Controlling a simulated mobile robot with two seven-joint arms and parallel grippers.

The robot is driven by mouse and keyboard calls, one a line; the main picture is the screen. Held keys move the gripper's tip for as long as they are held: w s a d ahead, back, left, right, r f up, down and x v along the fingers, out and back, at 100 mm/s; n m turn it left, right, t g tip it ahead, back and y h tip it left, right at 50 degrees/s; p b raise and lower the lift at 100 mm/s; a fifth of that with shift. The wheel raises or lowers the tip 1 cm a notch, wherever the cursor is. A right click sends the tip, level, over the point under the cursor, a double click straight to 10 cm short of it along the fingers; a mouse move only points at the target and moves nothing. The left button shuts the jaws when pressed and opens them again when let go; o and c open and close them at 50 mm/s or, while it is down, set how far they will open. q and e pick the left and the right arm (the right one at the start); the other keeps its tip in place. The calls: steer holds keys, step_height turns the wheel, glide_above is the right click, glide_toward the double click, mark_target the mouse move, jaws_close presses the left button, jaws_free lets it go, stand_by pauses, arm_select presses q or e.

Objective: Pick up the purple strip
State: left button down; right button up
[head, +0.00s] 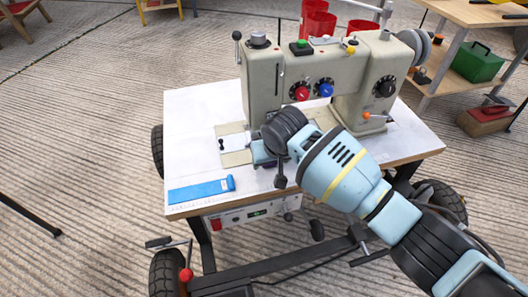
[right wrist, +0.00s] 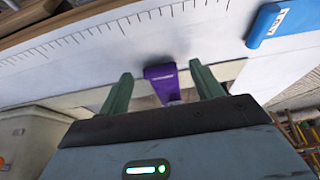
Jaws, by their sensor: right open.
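The purple strip (right wrist: 163,84) shows in the right wrist view, lying near the white table top's ruler edge with a small pale label on it. My right gripper (right wrist: 161,72) is open, with one green finger on each side of the strip and a gap on both sides. In the head view my right gripper (head: 266,156) is low over the front of the table, below the sewing machine, and its wrist hides most of the strip there. I cannot tell whether the fingers touch the table. My left gripper is not in view.
The sewing machine (head: 325,70) stands close behind my right gripper. A blue strip (head: 201,190) lies at the table's front left and shows in the right wrist view (right wrist: 281,22). The white table top (head: 190,125) is clear at left. Red cups (head: 318,20) stand behind.

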steer(key=shift+w+f, duration=0.15)
steer(key=shift+f, duration=0.15)
steer(key=shift+r, duration=0.15)
steer(key=c, duration=1.1)
steer(key=shift+o, duration=0.2)
